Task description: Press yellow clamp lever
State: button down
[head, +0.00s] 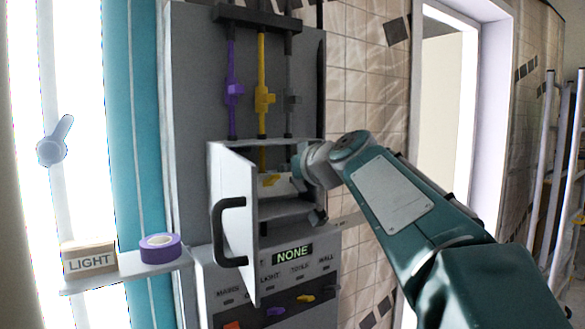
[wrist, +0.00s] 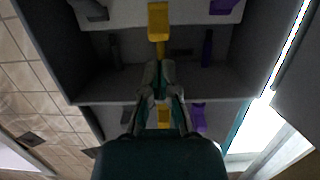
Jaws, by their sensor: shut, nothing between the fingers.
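The yellow clamp lever (head: 270,180) shows inside the open compartment of the grey panel, below the yellow rod with its yellow clamp (head: 263,98). In the wrist view the yellow lever (wrist: 158,20) hangs at the top centre, between a grey lever (wrist: 92,10) and a purple lever (wrist: 222,6). My gripper (wrist: 158,66) is shut and empty, its tips in line with the yellow lever and showing a small gap below it. In the head view my gripper (head: 300,164) is at the compartment's right side, its tips partly hidden.
The compartment door (head: 233,215) with a black handle stands open on the left. Below are a display (head: 293,253) reading NONE and small coloured levers. A shelf (head: 125,283) on the left holds a LIGHT box (head: 90,257) and a purple tape roll (head: 160,248).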

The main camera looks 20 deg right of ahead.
aim_at(277, 176)
jog(key=shift+x, duration=2.35)
jog(key=shift+s+f, duration=0.35)
jog(key=shift+s+d+f, duration=0.15)
jog(key=shift+s+f, duration=0.05)
jog(key=shift+f, duration=0.1)
jog(key=shift+s+d+f, duration=0.1)
jog(key=shift+s+f, duration=0.15)
jog(key=shift+f, duration=0.4)
jog(key=v, duration=1.1)
jog(key=shift+s, duration=0.4)
jog(key=shift+d, duration=0.1)
